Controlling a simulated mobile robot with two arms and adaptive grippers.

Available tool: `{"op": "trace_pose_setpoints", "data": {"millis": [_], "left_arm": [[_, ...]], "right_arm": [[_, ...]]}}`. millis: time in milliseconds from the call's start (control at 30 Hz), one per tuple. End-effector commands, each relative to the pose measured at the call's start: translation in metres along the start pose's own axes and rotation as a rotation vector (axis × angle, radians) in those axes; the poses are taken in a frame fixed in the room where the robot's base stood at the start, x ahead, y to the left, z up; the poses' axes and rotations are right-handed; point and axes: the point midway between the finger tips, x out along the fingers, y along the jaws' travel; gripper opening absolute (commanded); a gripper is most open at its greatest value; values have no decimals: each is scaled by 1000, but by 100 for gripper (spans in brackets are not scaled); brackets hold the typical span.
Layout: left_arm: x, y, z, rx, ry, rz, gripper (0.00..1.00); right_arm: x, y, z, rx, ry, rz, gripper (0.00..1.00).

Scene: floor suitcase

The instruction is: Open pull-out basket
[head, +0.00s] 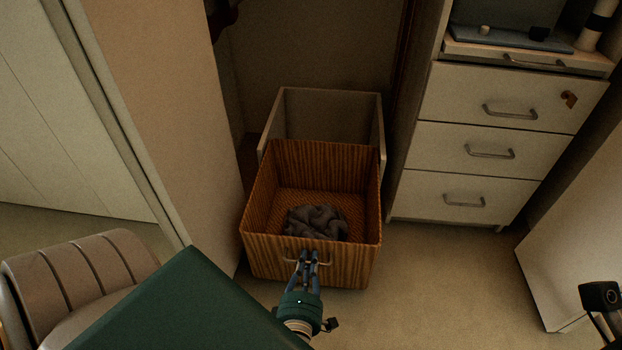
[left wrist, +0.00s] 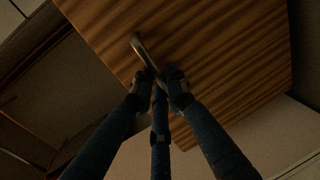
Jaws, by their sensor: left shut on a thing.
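The pull-out basket (head: 258,262) is a brown, striped wooden box, pulled out toward me from a pale open cabinet frame (head: 325,95). A dark grey crumpled cloth (head: 316,222) lies inside it. A thin metal handle (head: 322,263) is on its front face. My left gripper (head: 308,258) is at the front face, with its fingers shut on the handle. In the left wrist view the fingers close around the handle (left wrist: 137,44) against the striped front (left wrist: 220,60). The fingers hide part of the handle. My right gripper does not show clearly; only a dark piece shows at the lower right edge.
A white drawer unit (head: 490,145) with metal handles stands to the right of the basket. A tall pale panel (head: 175,110) stands close on the left. A grey-brown chair (head: 80,275) is at the lower left. Bare floor (head: 440,270) lies to the right of the basket.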

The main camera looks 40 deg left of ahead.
Motion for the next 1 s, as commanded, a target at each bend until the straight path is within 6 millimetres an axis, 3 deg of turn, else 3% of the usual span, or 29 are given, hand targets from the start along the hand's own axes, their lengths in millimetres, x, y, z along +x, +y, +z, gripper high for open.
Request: {"op": "trace_pose_setpoints", "data": {"millis": [200, 667, 700, 767, 1000], "left_arm": [[-21, -7, 0, 0, -2, -7, 0], [-26, -8, 0, -1, -1, -6, 0], [-26, -8, 0, 0, -1, -6, 15], [-26, -8, 0, 0, -1, -6, 27], [-25, -6, 0, 0, 0, -3, 30]], "right_arm": [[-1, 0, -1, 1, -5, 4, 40], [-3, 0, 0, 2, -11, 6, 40], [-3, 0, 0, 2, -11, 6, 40], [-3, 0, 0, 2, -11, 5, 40], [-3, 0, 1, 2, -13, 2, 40]]}}
